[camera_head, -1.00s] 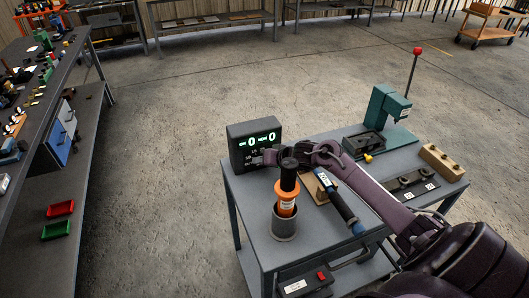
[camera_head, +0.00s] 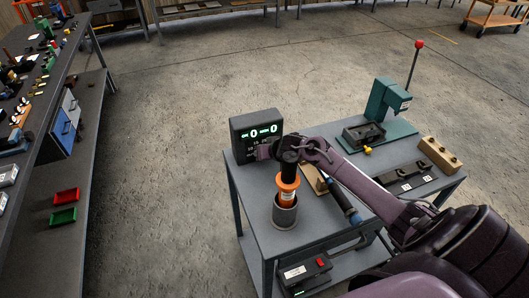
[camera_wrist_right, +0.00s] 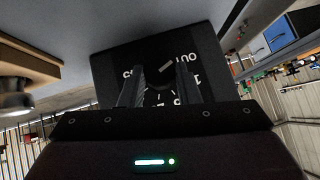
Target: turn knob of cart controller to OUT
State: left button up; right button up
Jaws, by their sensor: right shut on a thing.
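The cart controller (camera_head: 246,142) is a dark box with a green lit display, standing at the far left corner of the cart top. My right gripper (camera_head: 264,151) reaches its front face from the right and hides most of the lower face. In the right wrist view the controller face (camera_wrist_right: 110,62) appears upside down, with white lettering including OUT. My gripper's two fingers (camera_wrist_right: 159,82) are on either side of the knob, shut on it. My left gripper is not in view.
The cart top (camera_head: 247,195) holds an orange-and-black tool in a grey cup (camera_head: 285,215) below my right wrist. A blue-ended tool (camera_head: 346,207) lies under my arm. A green press (camera_head: 385,105) and wooden block (camera_head: 440,155) stand at right.

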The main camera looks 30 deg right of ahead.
jog(key=o, duration=1)
jog(key=shift+c, duration=0.2)
notch_tip(320, 180, up, 20)
jog(key=shift+p, duration=0.4)
